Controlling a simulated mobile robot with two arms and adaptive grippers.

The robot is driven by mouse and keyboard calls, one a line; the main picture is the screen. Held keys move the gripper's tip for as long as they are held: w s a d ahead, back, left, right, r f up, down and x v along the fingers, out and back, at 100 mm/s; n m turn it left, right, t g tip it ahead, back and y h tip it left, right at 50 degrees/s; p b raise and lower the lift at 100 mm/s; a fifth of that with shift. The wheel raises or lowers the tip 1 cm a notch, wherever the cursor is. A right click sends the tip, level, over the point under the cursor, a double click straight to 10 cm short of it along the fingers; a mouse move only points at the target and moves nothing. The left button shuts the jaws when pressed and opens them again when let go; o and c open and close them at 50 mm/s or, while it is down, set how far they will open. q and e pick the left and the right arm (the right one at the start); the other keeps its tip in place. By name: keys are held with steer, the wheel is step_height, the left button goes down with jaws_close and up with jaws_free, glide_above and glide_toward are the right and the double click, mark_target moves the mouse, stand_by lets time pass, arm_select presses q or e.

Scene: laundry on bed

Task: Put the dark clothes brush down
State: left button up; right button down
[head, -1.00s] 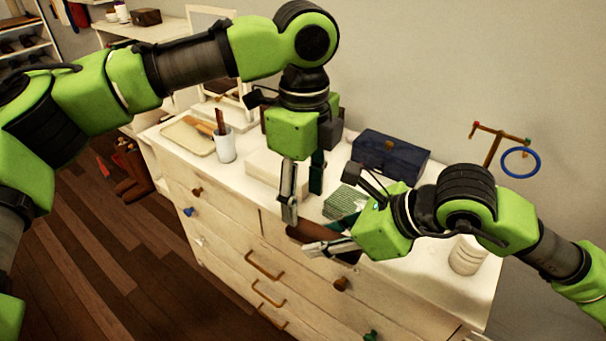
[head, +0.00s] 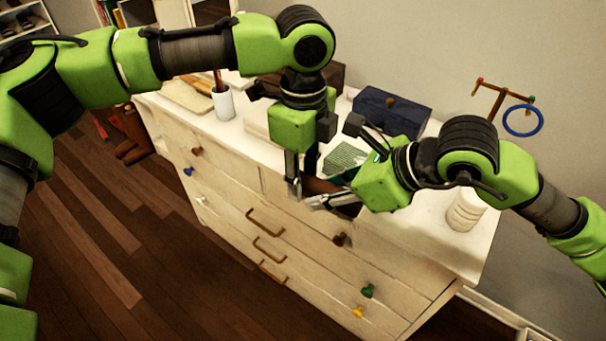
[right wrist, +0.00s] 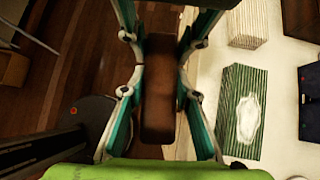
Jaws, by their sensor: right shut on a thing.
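The dark brown clothes brush (head: 320,186) is held above the front edge of the white dresser (head: 230,180). In the right wrist view the brush (right wrist: 159,95) lies lengthwise between the fingers of my right gripper (right wrist: 160,105). My right gripper (head: 326,202) is shut on it. My left gripper (head: 302,184) points down with its fingertips close to the left end of the brush. Its two fingers look apart, but whether they press on the brush cannot be told. Part of the brush is hidden by the fingers and the right gripper.
A green striped box (head: 345,158) lies behind the right gripper. A dark blue box (head: 392,112) stands behind that. The dresser top near the bottle is clear.

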steer(key=c, duration=1.5)
jaws_free()
steer(key=shift+s+a, duration=0.15)
steer(key=shift+s, duration=0.05)
